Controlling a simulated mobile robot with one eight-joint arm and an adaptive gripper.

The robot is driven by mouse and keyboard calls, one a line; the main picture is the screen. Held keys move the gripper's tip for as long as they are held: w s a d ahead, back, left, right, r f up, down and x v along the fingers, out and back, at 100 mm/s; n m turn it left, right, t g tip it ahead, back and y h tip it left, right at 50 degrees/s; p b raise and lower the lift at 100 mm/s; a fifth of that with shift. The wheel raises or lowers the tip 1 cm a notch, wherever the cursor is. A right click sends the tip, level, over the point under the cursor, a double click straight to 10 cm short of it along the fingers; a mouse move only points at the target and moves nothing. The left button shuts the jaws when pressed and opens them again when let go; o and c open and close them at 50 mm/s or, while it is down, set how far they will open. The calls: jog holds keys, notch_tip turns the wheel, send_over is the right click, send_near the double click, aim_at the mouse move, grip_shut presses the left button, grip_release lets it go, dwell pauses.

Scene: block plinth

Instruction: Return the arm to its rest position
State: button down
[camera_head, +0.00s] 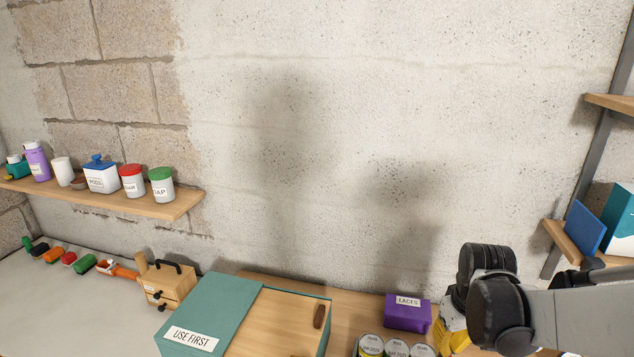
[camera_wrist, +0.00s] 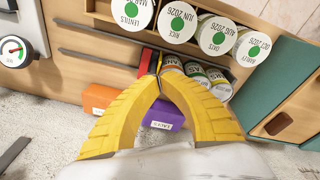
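My gripper shows at the lower right of the head view as a patch of yellow (camera_head: 456,341), partly hidden by my own arm. In the wrist view its two yellow fingers (camera_wrist: 160,77) curve inward and their tips come together, with nothing visible held between them. The arm is bent over the wooden bench top, reaching in from the right edge of the head view. Below the fingertips in the wrist view is a purple box (camera_wrist: 163,117), partly covered by the fingers.
The purple box labelled LACES (camera_head: 405,314) and several labelled cans (camera_head: 370,346) stand close to my gripper. A teal-and-wood box marked USE FIRST (camera_head: 215,310) is left of them. Wall shelves hold jars (camera_head: 132,181) at left and a blue item (camera_head: 584,228) at right.

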jog(key=s+a+r+m+t+b, duration=0.2)
jog(key=s+a+r+t+b, duration=0.3)
jog(key=s+a, duration=0.5)
jog(key=shift+b, duration=0.3)
dwell(0.4)
